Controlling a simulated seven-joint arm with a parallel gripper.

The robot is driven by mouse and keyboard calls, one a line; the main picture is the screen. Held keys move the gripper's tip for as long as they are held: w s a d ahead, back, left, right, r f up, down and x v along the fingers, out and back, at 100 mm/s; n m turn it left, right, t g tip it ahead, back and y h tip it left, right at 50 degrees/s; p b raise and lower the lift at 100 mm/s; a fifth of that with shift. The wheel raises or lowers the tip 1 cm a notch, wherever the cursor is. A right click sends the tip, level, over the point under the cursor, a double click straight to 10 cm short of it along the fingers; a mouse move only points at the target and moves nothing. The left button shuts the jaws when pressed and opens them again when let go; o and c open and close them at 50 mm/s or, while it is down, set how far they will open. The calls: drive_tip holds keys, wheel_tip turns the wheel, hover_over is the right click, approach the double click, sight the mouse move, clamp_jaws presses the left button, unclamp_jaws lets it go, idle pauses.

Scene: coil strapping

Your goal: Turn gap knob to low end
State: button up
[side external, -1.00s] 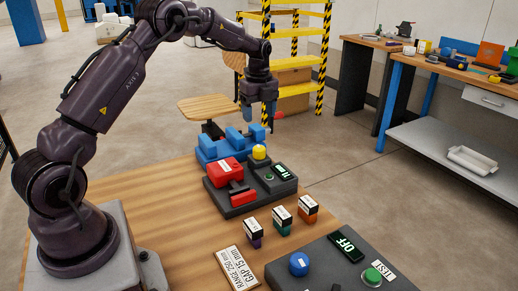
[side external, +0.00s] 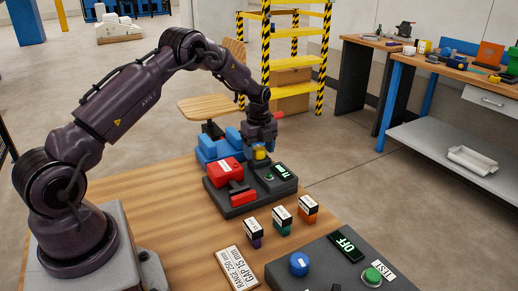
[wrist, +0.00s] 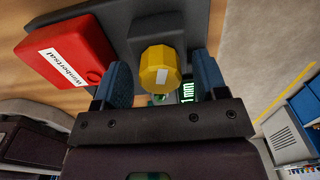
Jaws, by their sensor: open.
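The yellow knob (side external: 260,153) stands on the dark device base (side external: 240,208), beside the red block (side external: 225,172). In the wrist view the knob (wrist: 160,68) is faceted, with a pale mark on its top. My gripper (side external: 259,150) is over the knob, pointing down. In the wrist view its two blue fingers (wrist: 160,80) are open, one on each side of the knob, with a visible space to each.
A blue fixture (side external: 215,148) stands just behind the base. Three small labelled blocks (side external: 282,217) stand in front, with a printed card (side external: 238,268) and a dark panel (side external: 345,275) reading OFF. Bare tabletop (side external: 165,205) lies to the left.

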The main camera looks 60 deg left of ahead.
drive_tip(key=c, duration=0.9)
